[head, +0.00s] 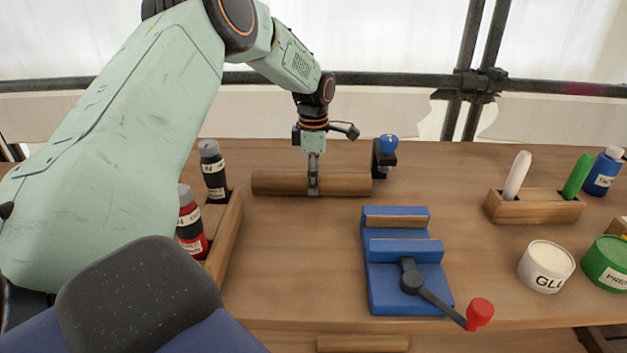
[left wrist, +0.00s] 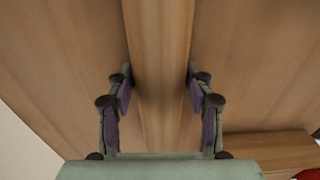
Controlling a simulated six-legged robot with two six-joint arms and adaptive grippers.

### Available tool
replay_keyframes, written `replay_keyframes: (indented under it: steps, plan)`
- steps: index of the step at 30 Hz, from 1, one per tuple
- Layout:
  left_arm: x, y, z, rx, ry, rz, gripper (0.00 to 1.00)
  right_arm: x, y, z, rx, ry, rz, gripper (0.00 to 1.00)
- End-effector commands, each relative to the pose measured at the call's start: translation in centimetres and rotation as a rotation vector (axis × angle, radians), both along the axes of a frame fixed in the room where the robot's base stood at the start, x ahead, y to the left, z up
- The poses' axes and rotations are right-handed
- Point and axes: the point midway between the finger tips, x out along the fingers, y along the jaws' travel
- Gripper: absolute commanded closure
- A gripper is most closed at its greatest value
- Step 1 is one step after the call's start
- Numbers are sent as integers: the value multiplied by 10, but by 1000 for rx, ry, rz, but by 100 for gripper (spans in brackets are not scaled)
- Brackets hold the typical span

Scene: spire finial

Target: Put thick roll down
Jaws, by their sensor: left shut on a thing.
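The thick roll (head: 345,184) is a long brown wooden cylinder lying crosswise at the back of the workbench. It appears to be at or very near the bench top; whether it touches cannot be told for certain. My left gripper (head: 313,190) comes down from above and is shut on the roll near its middle. In the left wrist view the roll (left wrist: 160,60) runs between the two fingers, with a purple pad against each side. My right gripper does not show.
A black stand with a blue ball (head: 388,143) is close to the roll's right end. A blue vise (head: 400,295) with a red-knobbed handle sits in front. A wooden rack with bottles (head: 226,240) is at left. A holder (head: 535,207), a white jar (head: 546,267) and a green jar (head: 607,262) are right.

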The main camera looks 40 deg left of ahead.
Motion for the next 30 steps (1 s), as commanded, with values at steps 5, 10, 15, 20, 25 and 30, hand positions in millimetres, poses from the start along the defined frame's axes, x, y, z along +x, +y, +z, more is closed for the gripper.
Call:
replay_keyframes:
  steps: [5, 10, 15, 20, 25, 30]
  plan:
    - [1, 0, -1, 0, -4, 0, 92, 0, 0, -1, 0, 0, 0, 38]
    - [1, 0, -3, 1, -2, 0, 92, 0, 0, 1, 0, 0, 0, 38]
    - [1, 0, -5, 0, -1, 0, 40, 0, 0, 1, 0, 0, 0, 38]
    - [1, 0, -5, 0, -1, 0, 27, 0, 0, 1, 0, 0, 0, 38]
    - [1, 0, -5, 0, -1, 0, 25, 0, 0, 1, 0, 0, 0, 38]
    - [1, 0, -4, 0, -3, 0, 25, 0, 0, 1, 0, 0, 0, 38]
